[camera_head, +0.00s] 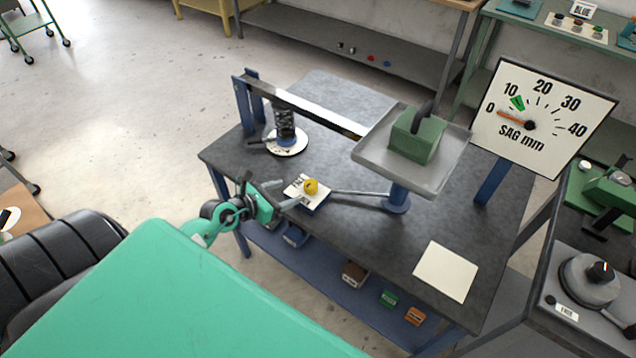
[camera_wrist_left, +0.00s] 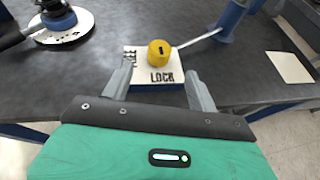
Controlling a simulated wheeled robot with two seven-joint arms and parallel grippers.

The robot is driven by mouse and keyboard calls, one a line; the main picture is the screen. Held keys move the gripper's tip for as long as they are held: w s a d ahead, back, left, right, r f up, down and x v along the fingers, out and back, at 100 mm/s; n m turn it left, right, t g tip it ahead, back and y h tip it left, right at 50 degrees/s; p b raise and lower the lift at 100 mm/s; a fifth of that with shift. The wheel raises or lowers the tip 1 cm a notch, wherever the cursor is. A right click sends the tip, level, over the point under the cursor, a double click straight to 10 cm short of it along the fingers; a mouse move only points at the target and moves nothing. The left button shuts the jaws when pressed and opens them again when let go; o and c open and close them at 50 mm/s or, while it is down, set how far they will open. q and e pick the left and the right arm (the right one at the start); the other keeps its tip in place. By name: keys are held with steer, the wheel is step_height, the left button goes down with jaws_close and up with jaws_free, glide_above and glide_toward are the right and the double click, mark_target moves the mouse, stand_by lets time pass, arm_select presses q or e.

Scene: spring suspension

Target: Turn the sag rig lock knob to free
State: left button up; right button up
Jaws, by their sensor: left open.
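The yellow lock knob (camera_head: 310,186) sits on a white label plate (camera_head: 299,199) on the dark rig table. In the left wrist view the knob (camera_wrist_left: 159,52) has a dark mark on its top. The plate reads LOCK on its near side and FREE, seen sideways, on its left side. My left gripper (camera_wrist_left: 160,85) is open and empty, with its fingers short of the knob and to either side of it. In the head view the left gripper (camera_head: 284,193) is just left of the plate. My right gripper is not in view.
A spring (camera_head: 285,124) stands on a white disc behind the knob, under a beam. A thin rod (camera_head: 355,193) runs right from the knob to a blue post. A tray (camera_head: 365,155) holds a green weight (camera_head: 416,135). The sag dial (camera_head: 541,113) stands at right.

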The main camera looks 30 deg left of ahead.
mark_target(315, 183)
arm_select(q)
steer(key=p+x, duration=0.1)
steer(key=x, duration=1.1)
steer(key=shift+w, duration=0.25)
steer(key=shift+c, duration=0.2)
steer(key=c, duration=0.9)
